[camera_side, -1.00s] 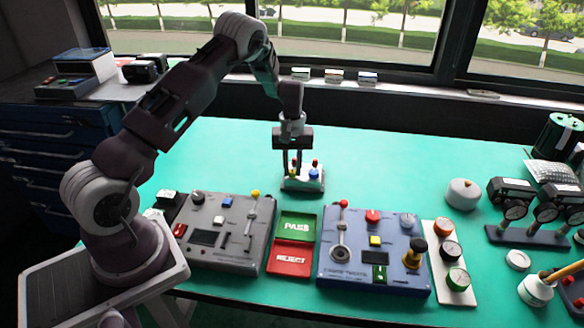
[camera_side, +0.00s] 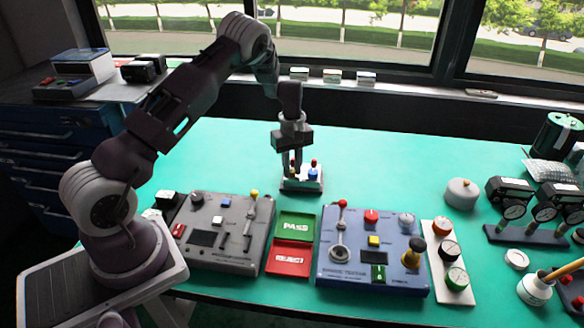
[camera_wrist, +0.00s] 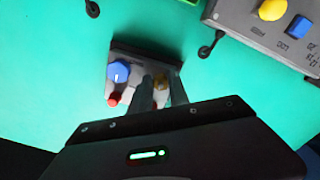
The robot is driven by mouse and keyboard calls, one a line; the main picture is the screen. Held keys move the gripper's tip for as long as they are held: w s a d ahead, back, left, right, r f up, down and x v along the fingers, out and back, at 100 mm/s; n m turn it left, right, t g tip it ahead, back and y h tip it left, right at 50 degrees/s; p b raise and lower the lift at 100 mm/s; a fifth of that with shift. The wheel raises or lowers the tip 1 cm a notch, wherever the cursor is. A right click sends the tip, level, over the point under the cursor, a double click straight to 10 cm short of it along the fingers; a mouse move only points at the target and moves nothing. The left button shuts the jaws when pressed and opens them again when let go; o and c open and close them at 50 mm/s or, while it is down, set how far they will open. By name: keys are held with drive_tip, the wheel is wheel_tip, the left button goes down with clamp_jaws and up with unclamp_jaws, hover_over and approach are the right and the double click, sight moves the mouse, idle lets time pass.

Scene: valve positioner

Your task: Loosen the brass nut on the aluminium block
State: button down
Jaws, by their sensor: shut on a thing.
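The small pale aluminium block (camera_side: 303,187) stands on the green bench at mid-table. My gripper (camera_side: 295,172) points straight down over its left part. In the wrist view the brass nut (camera_wrist: 160,80) shows between my two fingers (camera_wrist: 161,86), and the gripper is shut on it. The fingers partly hide the nut. Beside it on the block are a blue cap (camera_wrist: 120,71) and a red one (camera_wrist: 113,99), both clear of the fingers.
A grey control box (camera_side: 215,255), green PASS and red REJECT trays (camera_side: 290,258), and a blue tester box (camera_side: 345,278) stand in front of the block. A lidded grey pot (camera_side: 461,193) and dial gauges (camera_side: 514,211) are to the right. The bench behind the block is clear.

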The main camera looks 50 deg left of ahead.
drive_tip(key=shift+w+a, duration=0.1)
drive_tip(key=c, duration=1.2)
unclamp_jaws()
drive_tip(key=shift+c, duration=0.2)
wheel_tip(320, 180, up, 8)
drive_tip(key=shift+f, duration=0.2)
wheel_tip(320, 180, up, 9)
drive_tip(key=m+t, duration=0.1)
drive_tip(key=m, duration=0.1)
hover_over(292, 172)
drive_tip(key=s+d, duration=0.2)
drive_tip(key=d, duration=0.3)
drive_tip(key=s+d+r+m+t, duration=0.2)
drive_tip(key=s+d+r+m, duration=0.2)
drive_tip(key=s+d+r, duration=0.55)
drive_tip(key=s+d+r+m+t, duration=0.1)
drive_tip(key=s+d+r+m, duration=0.1)
drive_tip(key=s, duration=0.7)
drive_tip(key=s+d+r+m+t, duration=0.1)
drive_tip(key=s+d+r+m, duration=0.1)
drive_tip(key=s+d+m, duration=0.2)
drive_tip(key=s+m, duration=0.3)
drive_tip(key=s, duration=0.3)
drive_tip(key=shift+s+d+m+t, duration=0.2)
drive_tip(key=shift+s+m+t, duration=0.05)
drive_tip(key=shift+m+t, duration=0.05)
